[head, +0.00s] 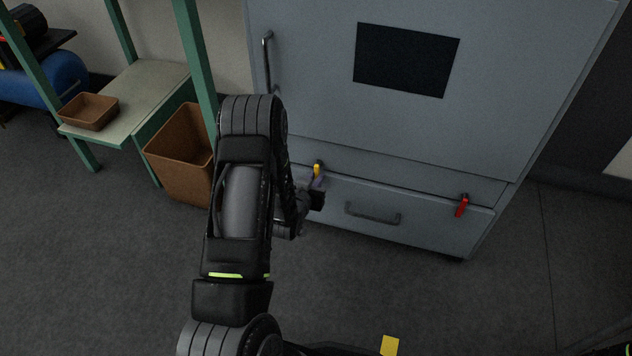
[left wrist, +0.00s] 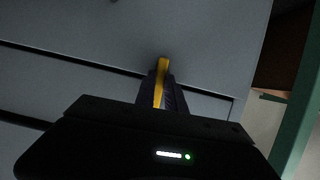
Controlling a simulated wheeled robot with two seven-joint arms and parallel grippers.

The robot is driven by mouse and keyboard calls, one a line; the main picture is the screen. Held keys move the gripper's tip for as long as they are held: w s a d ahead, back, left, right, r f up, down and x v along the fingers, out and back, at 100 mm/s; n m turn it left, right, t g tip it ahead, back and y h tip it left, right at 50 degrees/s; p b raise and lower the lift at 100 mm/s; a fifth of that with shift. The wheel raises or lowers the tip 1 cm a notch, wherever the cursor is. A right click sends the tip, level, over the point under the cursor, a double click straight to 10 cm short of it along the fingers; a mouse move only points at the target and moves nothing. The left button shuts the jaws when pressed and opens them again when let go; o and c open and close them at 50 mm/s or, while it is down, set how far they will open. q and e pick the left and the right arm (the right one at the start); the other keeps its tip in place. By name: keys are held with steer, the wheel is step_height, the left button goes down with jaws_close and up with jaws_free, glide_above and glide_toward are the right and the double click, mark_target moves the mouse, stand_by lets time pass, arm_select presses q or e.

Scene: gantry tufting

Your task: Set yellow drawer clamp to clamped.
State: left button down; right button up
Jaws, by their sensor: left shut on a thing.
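The yellow drawer clamp (head: 317,169) is at the upper left of the grey cabinet's bottom drawer (head: 420,221). In the left wrist view the yellow clamp (left wrist: 161,75) points away from my gripper and sits between its fingers. My left gripper (head: 318,184) is at the clamp and shut on it; it also shows in the left wrist view (left wrist: 161,98). The fingers and gripper body hide the lower part of the clamp. My right gripper is not in view.
A red clamp (head: 462,206) is at the drawer's right end, and a bar handle (head: 372,215) is between the clamps. A brown bin (head: 181,160) and a green-framed bench (head: 150,88) with a brown tray (head: 88,111) stand to the left.

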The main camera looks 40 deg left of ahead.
arm_select(q)
steer(key=shift+m, duration=0.3)
steer(key=c, duration=1.4)
jaws_free()
steer(key=p+v, duration=0.2)
steer(key=v, duration=0.5)
steer(key=shift+s+d+r, duration=0.15)
steer(key=shift+s+r, duration=0.05)
steer(key=shift+s, duration=0.1)
